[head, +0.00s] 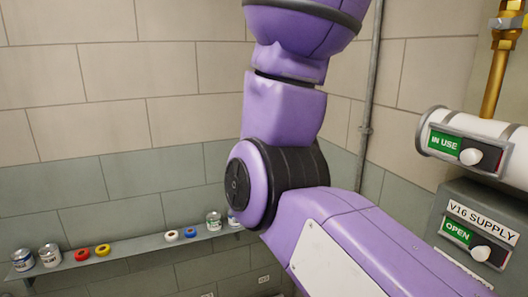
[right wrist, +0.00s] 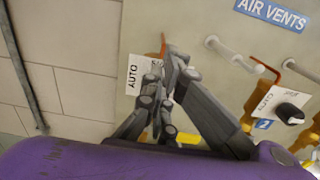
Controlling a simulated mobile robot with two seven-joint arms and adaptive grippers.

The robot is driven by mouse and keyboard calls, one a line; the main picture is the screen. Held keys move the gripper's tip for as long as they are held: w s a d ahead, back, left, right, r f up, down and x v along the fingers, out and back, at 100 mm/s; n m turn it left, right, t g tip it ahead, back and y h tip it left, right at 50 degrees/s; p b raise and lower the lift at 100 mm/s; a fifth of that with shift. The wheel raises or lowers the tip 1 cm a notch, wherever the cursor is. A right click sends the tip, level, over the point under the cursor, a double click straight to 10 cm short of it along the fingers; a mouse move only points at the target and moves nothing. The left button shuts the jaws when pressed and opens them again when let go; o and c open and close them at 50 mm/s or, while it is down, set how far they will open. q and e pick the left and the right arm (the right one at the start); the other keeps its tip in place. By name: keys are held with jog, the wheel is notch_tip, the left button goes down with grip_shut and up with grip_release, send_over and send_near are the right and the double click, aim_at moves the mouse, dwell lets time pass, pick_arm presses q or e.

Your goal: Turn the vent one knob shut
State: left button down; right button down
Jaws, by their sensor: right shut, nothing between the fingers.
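In the right wrist view my right gripper (right wrist: 168,68) is shut and empty, in front of a pale panel under a blue AIR VENTS sign (right wrist: 272,13). Its fingers overlap a white AUTO plate (right wrist: 133,76); any knob there is hidden behind them. A black knob (right wrist: 290,113) with a white mark sits on a second AUTO plate (right wrist: 268,103) to the right, clear of the gripper. A small blue tag (right wrist: 263,124) is beside it; I cannot read its mark surely. I cannot tell which knob is vent one. My left gripper is not in view.
In the head view, a V16 SUPPLY box (head: 481,215) with an OPEN label and an IN USE pipe unit (head: 440,131) stand at right. A shelf (head: 130,248) holds cans and rolls. In the wrist view, a pale bar (right wrist: 228,52) and an orange pipe (right wrist: 266,66) stick out near the panel.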

jog(key=shift+w+d+f, duration=0.1)
jog(key=shift+d+f, duration=0.1)
jog(key=shift+f, duration=0.65)
dwell(0.6)
jog(key=shift+s, duration=0.25)
dwell(0.4)
jog(key=shift+r, duration=0.1)
jog(key=v, duration=0.3)
jog(key=r+v, duration=0.1)
jog(key=v, duration=0.1)
jog(key=shift+s+a, duration=0.2)
jog(key=shift+a, duration=0.05)
dwell(0.5)
